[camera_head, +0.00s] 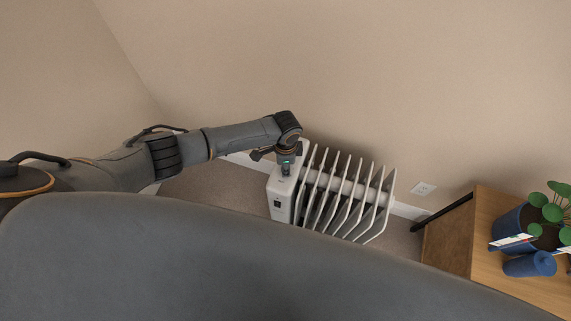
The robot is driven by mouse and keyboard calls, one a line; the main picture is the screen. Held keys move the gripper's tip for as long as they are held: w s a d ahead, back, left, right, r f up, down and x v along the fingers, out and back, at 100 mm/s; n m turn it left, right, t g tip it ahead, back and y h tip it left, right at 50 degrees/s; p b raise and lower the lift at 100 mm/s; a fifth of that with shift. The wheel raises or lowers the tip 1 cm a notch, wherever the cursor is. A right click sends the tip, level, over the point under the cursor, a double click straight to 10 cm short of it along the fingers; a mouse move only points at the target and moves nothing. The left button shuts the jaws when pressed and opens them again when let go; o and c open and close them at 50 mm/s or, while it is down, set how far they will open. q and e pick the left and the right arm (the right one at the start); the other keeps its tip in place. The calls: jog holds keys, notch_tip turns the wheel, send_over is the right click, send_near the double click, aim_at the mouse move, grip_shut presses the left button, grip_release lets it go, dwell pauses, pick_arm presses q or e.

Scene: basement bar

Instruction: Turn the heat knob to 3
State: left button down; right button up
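A white finned radiator heater (281,207) stands on the floor against the wall, near the middle of the head view. A small dark switch or panel shows on its left end. My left arm reaches in from the left, and my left gripper (286,168) points down at the top of the heater's left end. The gripper is small and dark here, so I cannot tell whether its fingers touch anything or are open or shut. The heat knob cannot be made out. My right gripper is not in view.
A wooden cabinet (459,242) stands at the right, with a potted plant in a blue pot (508,222) and a blue cylinder (530,265) on top. A wall outlet (423,188) is right of the heater. Carpet (205,188) left of the heater is clear.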

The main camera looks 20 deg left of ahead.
pick_arm(q)
jog(key=c, duration=1)
grip_release()
jog(key=shift+c, duration=0.2)
notch_tip(320, 180, up, 12)
jog(key=shift+d, duration=0.1)
